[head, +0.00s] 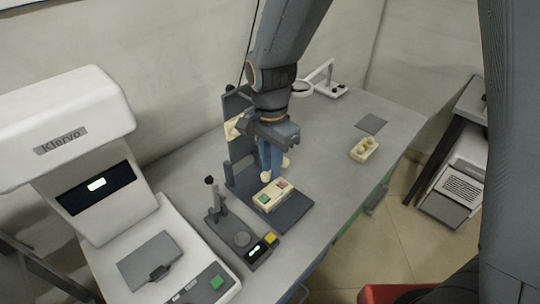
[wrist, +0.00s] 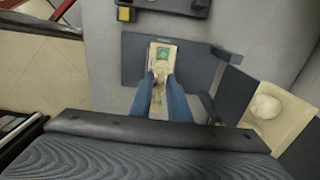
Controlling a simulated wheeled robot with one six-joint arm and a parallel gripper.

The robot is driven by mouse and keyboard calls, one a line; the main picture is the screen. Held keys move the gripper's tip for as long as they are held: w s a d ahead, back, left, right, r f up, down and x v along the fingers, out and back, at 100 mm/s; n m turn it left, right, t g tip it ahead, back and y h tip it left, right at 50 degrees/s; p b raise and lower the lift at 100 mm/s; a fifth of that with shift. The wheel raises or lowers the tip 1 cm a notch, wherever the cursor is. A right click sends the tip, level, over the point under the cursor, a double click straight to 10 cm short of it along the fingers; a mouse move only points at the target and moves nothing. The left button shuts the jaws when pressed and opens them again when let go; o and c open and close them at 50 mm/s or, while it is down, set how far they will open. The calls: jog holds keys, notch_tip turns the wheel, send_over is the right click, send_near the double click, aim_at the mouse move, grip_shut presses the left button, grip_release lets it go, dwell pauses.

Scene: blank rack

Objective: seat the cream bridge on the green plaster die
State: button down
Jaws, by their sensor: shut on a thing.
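The green plaster die (head: 265,199) sits in a cream block (head: 273,203) on a dark plate; a reddish spot shows farther back on that block. In the wrist view the green die (wrist: 163,53) shows beyond the fingertips. My gripper (head: 271,170) has blue fingers pointing down above and behind the block.
A dark upright stand (head: 238,140) rises behind the plate, with a cream piece (wrist: 277,116) on it. A small post device with a yellow button (head: 271,238) stands in front. A cream tray (head: 365,149) lies at right. A large white machine (head: 70,130) fills the left.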

jog(key=shift+a+r, duration=0.2)
jog(key=shift+a, duration=0.05)
jog(key=shift+f, duration=0.1)
jog(key=shift+f+b, duration=2.65)
jog(key=shift+f, duration=0.2)
jog(key=shift+p, duration=1.05)
jog(key=shift+f+b, duration=0.55)
jog(key=shift+f, duration=0.65)
jog(key=c, duration=1.6)
grip_release()
